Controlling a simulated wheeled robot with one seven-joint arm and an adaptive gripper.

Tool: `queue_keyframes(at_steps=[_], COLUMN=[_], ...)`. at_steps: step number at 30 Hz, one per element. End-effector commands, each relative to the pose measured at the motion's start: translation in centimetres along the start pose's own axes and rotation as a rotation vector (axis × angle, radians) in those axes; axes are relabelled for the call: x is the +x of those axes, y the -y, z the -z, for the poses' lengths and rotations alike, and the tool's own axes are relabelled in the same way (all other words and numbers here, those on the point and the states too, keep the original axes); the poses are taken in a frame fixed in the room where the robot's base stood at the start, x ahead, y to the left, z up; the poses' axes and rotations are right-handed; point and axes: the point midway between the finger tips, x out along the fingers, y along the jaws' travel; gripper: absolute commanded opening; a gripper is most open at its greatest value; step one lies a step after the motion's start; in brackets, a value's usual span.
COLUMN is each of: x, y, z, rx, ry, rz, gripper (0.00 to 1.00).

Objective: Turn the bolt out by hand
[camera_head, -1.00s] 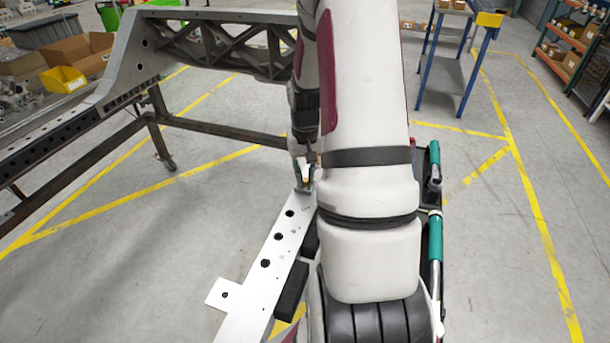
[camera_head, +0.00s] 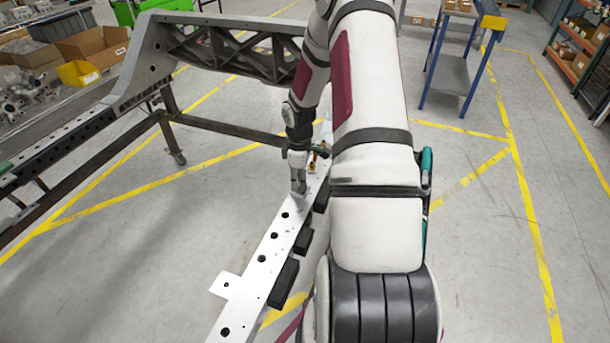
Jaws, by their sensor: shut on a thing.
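My gripper (camera_head: 298,187) points down at the far part of a pale metal rail (camera_head: 262,262) with a row of dark round holes. Its fingers are closed at the rail's top face. The bolt is too small and too covered by the fingers to make out, so I cannot tell how far it stands out of the rail. Small brass-coloured parts (camera_head: 317,155) show on the rail just beyond the gripper.
Black blocks (camera_head: 284,283) sit along the rail's right side. A large grey chassis frame (camera_head: 150,60) on a dark stand is behind to the left. A blue-legged cart (camera_head: 450,72) stands at the back right. The floor left of the rail is clear.

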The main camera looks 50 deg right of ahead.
Motion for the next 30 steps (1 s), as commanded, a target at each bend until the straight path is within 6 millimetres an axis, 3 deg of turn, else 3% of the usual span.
queue_keyframes(at_steps=[13, 30], x=[0.14, -0.15], y=[0.48, 0.66], z=[-0.05, -0.15], rx=[-0.108, -1.064], ry=[0.002, -0.005], rz=[0.011, 0.013], gripper=[0.0, 0.0])
